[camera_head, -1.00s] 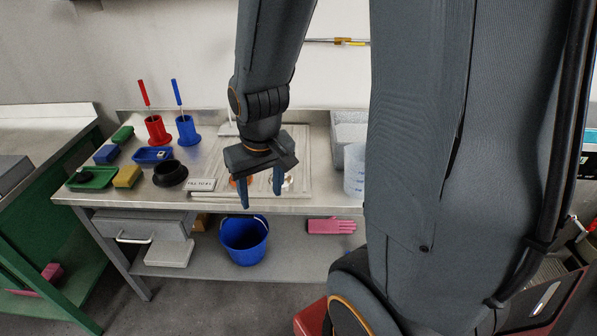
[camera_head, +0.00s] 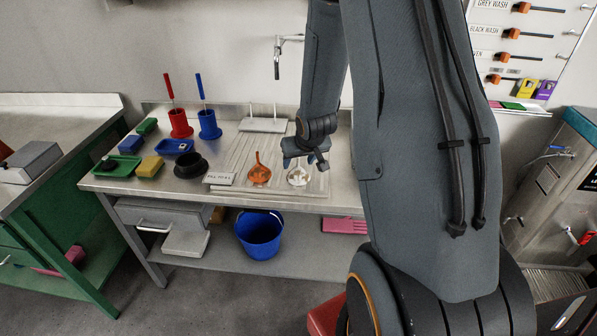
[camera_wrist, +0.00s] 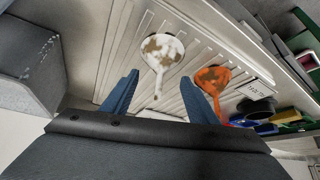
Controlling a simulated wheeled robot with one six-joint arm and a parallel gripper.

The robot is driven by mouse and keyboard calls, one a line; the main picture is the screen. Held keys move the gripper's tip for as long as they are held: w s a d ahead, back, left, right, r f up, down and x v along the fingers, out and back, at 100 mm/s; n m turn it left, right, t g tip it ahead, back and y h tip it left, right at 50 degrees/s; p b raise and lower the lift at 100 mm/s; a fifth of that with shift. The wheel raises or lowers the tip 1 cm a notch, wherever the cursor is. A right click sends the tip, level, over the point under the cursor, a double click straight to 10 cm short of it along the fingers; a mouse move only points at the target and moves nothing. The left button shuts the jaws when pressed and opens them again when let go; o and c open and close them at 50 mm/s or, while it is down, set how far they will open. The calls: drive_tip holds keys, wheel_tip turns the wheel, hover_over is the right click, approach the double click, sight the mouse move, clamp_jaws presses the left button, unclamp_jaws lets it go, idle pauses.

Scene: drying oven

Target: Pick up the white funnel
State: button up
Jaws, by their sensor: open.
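The white funnel (camera_head: 297,176), with brown stains, lies on the grooved draining board (camera_head: 238,160) of the bench. In the wrist view the white funnel (camera_wrist: 160,52) lies beyond and between the fingertips, its narrow stem pointing toward my gripper. An orange funnel (camera_head: 259,174), also brown-stained, lies to its left; in the wrist view the orange funnel (camera_wrist: 212,82) is near the right finger. My gripper (camera_head: 303,162) is open and empty, above the board just behind the white funnel; in the wrist view my gripper (camera_wrist: 158,92) shows two spread blue fingers.
A label plate (camera_head: 219,178) stands left of the funnels. A black bowl (camera_head: 190,165), sponges and brush holders (camera_head: 209,125) crowd the bench's left. A white rack (camera_head: 263,124) and tap (camera_head: 278,62) are behind. A grey bin (camera_wrist: 32,65) shows in the wrist view.

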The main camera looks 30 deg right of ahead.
drive_tip(key=shift+p+x, duration=0.9)
drive_tip(key=shift+x, duration=1.6)
drive_tip(key=shift+w+r, duration=0.1)
drive_tip(key=shift+w, duration=0.05)
clamp_jaws()
